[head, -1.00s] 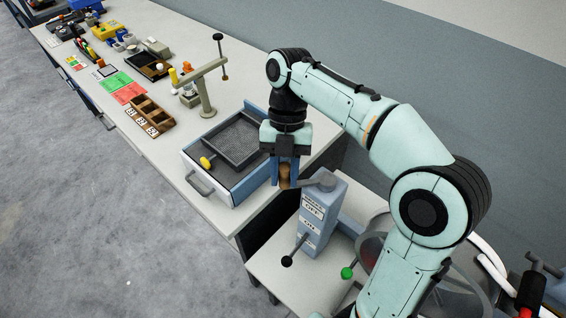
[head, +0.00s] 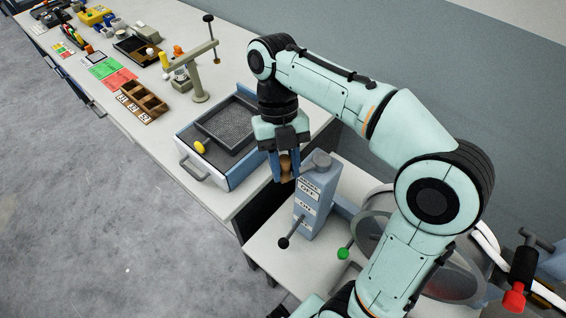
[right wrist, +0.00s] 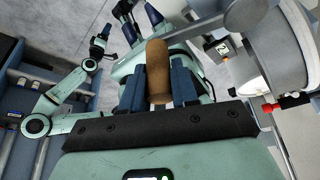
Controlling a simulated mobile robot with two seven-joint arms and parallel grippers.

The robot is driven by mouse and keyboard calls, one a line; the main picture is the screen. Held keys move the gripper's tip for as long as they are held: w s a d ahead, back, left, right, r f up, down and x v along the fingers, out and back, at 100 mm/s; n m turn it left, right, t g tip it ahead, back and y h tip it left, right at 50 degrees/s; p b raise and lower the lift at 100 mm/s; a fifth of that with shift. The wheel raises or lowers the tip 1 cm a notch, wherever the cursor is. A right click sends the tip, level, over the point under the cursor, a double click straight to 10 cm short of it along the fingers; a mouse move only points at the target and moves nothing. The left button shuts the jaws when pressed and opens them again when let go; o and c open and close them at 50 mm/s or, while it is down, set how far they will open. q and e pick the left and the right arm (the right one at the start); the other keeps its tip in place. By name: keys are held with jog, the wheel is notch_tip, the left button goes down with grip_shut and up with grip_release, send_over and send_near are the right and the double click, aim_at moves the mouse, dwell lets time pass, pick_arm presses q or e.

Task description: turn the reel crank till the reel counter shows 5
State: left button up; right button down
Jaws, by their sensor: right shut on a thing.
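My right gripper (head: 286,176) is shut on the wooden handle (head: 288,166) of the reel crank, left of the crank's grey hub (head: 318,161). The hub sits on top of a blue-grey post. In the right wrist view the brown handle (right wrist: 158,72) stands between the blue fingers, and the grey crank arm (right wrist: 195,29) runs to the right. A small counter window (right wrist: 222,47) shows there; its digit looks like 2, but it is too small to be sure. My left arm shows at the left of the right wrist view, with its dark gripper end (right wrist: 98,46) small and unclear.
The post carries ON and OFF labels (head: 305,200), a black-knobbed lever (head: 284,242) and a green knob (head: 343,253). A large round grey frame (head: 378,212) is partly behind my right arm. A mesh tray box (head: 200,160) with a yellow knob stands left on the bench.

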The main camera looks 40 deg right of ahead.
jog(key=shift+s+d, duration=0.1)
jog(key=shift+d, duration=0.1)
jog(key=c, duration=1)
grip_release()
jog(key=shift+o, duration=0.6)
jog(key=shift+d, duration=0.2)
jog(key=shift+a+r, duration=0.1)
jog(key=shift+w+r, duration=0.2)
jog(key=shift+r, duration=0.15)
pick_arm(q)
jog(key=w+r+p, duration=0.2)
jog(key=r, duration=0.1)
jog(key=shift+w, duration=0.1)
pick_arm(e)
jog(key=v, duration=0.6)
jog(key=shift+d+r, duration=0.25)
